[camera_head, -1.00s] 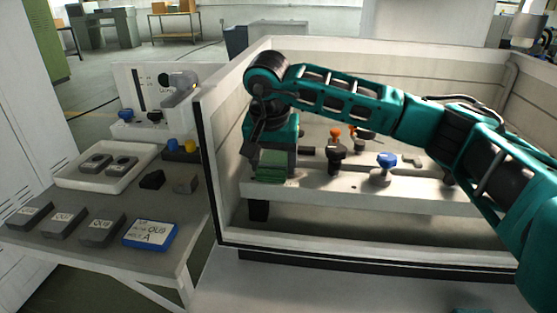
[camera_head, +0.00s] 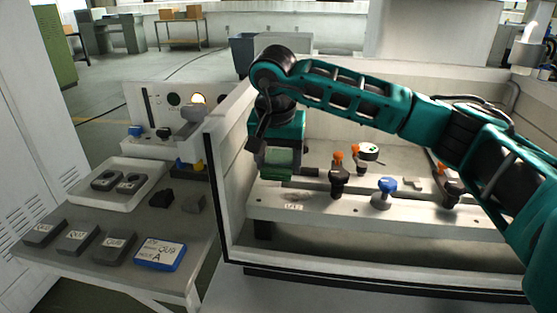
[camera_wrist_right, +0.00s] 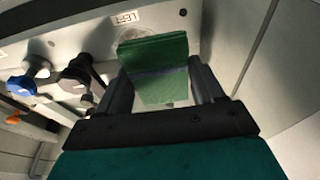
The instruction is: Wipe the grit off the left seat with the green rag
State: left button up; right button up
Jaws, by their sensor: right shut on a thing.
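The green rag (camera_head: 277,159) is in my right gripper (camera_head: 279,168), which is shut on it above the left end of the pale fixture bar (camera_head: 330,214). In the right wrist view the folded rag (camera_wrist_right: 153,55) sits between the two dark fingers of the gripper (camera_wrist_right: 160,85). A label reading LEFT (camera_head: 293,206) is on the bar's front face just below the rag; it also shows in the right wrist view (camera_wrist_right: 124,17). The left seat is mostly hidden by the rag and gripper, and I cannot make out grit. My left gripper is not in view.
Orange-topped dark clamps (camera_head: 339,179) and a blue knob (camera_head: 384,190) stand on the bar to the right. The tank's wall (camera_head: 229,135) rises close to the left. A side table holds a white tray (camera_head: 92,202), grey blocks (camera_head: 78,239) and a blue-edged card (camera_head: 160,254).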

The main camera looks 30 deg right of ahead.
jog(key=shift+p+v, duration=0.8)
jog(key=shift+v, duration=0.15)
jog(key=shift+w+d+r, duration=0.15)
jog(key=shift+w+r, duration=0.05)
jog(key=shift+r, duration=0.35)
jog(key=shift+f+b, duration=0.2)
jog(key=shift+b, duration=0.2)
